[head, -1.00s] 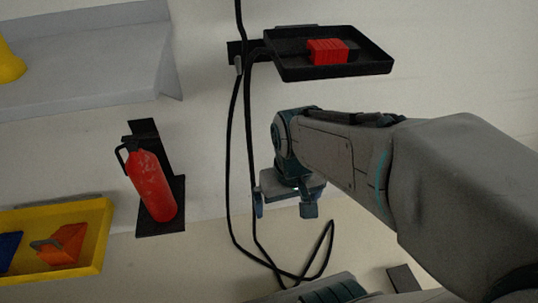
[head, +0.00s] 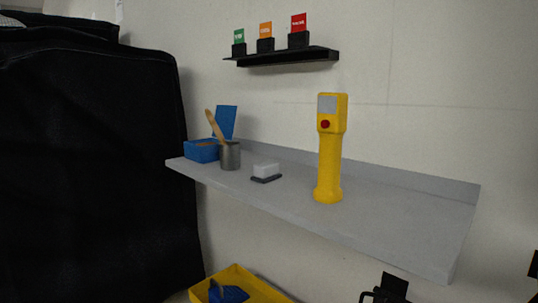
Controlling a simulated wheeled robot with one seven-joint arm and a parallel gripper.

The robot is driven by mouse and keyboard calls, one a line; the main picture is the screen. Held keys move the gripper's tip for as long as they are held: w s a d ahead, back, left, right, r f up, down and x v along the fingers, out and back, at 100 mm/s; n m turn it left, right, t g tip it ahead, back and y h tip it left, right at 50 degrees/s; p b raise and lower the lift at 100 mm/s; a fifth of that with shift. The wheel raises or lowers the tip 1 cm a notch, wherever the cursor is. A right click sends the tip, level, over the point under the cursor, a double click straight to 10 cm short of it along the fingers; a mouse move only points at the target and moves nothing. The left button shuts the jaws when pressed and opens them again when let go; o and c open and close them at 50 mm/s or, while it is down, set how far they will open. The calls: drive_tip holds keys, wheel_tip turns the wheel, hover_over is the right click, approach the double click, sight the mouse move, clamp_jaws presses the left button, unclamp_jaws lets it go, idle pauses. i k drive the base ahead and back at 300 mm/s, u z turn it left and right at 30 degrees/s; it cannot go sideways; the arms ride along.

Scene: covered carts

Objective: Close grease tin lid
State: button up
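A small blue open box with brownish contents, which looks like the grease tin (head: 201,152), sits at the left end of the grey wall shelf (head: 400,212). A blue flat panel, apparently its lid (head: 227,120), stands raised behind it, tilted a little; I cannot see the hinge clearly. A grey metal can (head: 231,156) with a wooden handle leaning in it stands just to the right and partly covers the tin and lid.
A white and dark block (head: 266,172) and a yellow device (head: 330,150) stand farther right on the shelf. A black covered bulk (head: 95,160) rises left of the shelf. A black ledge with coloured tags (head: 285,58) hangs above. A yellow bin (head: 236,282) is below.

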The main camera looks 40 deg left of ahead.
sight(224, 115)
drive_tip(key=u, duration=1.85)
